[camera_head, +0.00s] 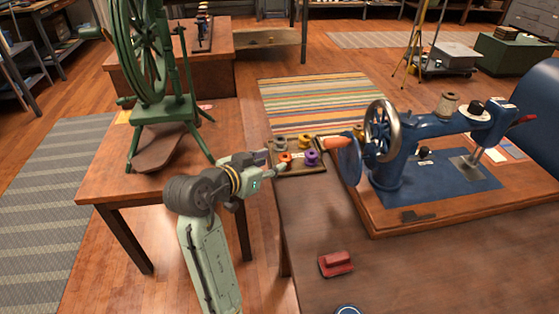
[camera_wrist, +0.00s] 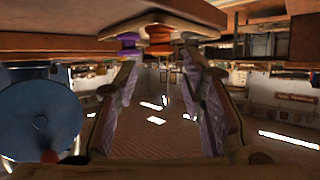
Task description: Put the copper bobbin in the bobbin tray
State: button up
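The bobbin tray (camera_head: 303,174) sits at the far left corner of the sewing table and holds several bobbins. An orange bobbin (camera_head: 285,157), the most copper-like one I see, stands in its near left part beside a purple bobbin (camera_head: 311,158). My gripper (camera_head: 272,161) is at the tray's left side, close to the orange bobbin. In the wrist view, which looks upside down, my gripper (camera_wrist: 160,62) has its fingers apart with nothing between them. The orange bobbin (camera_wrist: 158,42) shows beyond the fingertips, with the purple bobbin (camera_wrist: 128,40) to its left. Contact cannot be told.
A blue sewing machine (camera_head: 392,172) with a handwheel and blue disc (camera_head: 349,160) stands close right of the tray. A green spinning wheel (camera_head: 160,108) stands on the left table. A red object (camera_head: 336,264) lies on the near tabletop, with clear wood around it.

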jog(key=v, duration=0.4)
jog(key=shift+s+a+r, duration=0.1)
jog(key=shift+s+a, duration=0.1)
jog(key=shift+s, duration=0.15)
